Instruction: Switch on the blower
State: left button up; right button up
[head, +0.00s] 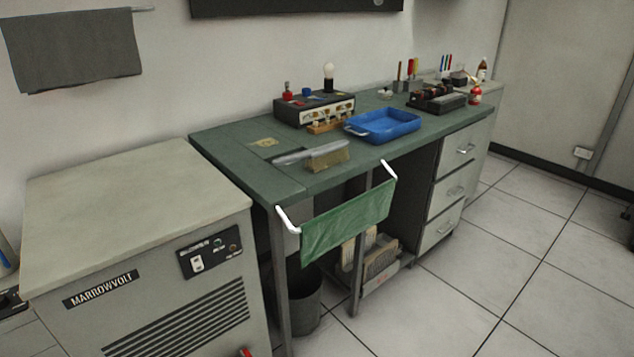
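A grey cabinet (130,205) with a pale top stands at the left, with a "MARROWVOLT" plate (100,289) and slanted vent slots (190,325) on its front. It may be the blower, but I cannot confirm this. A black control panel (209,255) sits at its upper right front, with a white rocker switch (197,264) and small round indicators beside it. The panel's lettering is too small to read, and I cannot tell the switch position. Neither gripper is in view.
A green-topped workbench (235,150) stands right of the cabinet, carrying a blue tray (385,125) and a black box with knobs (310,107). A green cloth (345,222) hangs on its front rail. A bin (303,300) stands beneath. Tiled floor (540,270) is clear at right.

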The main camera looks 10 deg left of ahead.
aim_at(197, 263)
jog(key=u, duration=0.9)
